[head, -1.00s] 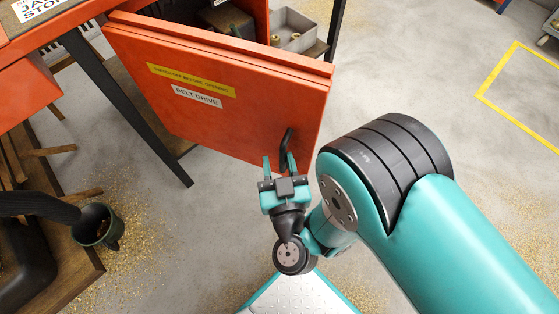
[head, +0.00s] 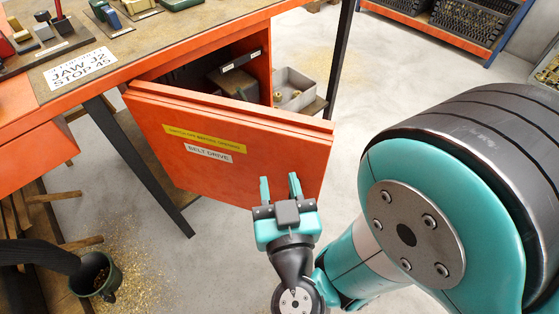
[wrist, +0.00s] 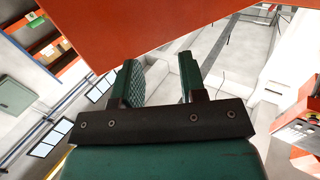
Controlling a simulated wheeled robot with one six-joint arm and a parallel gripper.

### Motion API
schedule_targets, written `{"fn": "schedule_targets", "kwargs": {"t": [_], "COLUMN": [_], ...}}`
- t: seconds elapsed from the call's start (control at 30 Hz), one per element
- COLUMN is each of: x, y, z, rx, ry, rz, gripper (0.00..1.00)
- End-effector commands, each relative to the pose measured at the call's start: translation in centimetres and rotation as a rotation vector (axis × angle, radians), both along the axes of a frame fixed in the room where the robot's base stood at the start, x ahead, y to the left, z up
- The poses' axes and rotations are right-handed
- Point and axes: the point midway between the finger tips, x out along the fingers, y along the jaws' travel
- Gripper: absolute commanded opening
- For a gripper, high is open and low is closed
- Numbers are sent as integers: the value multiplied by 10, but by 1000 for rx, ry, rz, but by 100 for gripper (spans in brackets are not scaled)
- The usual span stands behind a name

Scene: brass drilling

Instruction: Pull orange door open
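The orange door (head: 215,150) carries a yellow strip and a white "BELT DRIVE" label. It stands ajar from the orange cabinet under the bench, with a dark gap and the interior showing behind its top edge. My gripper (head: 280,187) is in front of the door's lower right part. Its two fingers are apart, with nothing visible between them. In the wrist view the fingers (wrist: 160,68) are also apart, and the orange door (wrist: 190,22) fills the upper part. The door's black handle does not show in either current view; I cannot tell contact.
The workbench (head: 160,52) with tools on top is at upper left. A grey bin (head: 296,90) with brass pieces sits behind the door. A dark green bucket (head: 97,277) stands at lower left. Grey floor (head: 420,70) is clear to the upper right.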

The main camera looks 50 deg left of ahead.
Motion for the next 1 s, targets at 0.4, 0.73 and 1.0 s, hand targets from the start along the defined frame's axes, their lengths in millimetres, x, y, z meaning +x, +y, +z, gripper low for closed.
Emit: {"fn": "schedule_targets", "kwargs": {"t": [0.4, 0.73, 1.0], "x": [0, 1, 30], "y": [0, 0, 9], "z": [50, 52, 137], "rx": [-4, 1, 102], "ry": [1, 2, 35], "rz": [1, 7, 248], "gripper": [38, 18, 0]}}
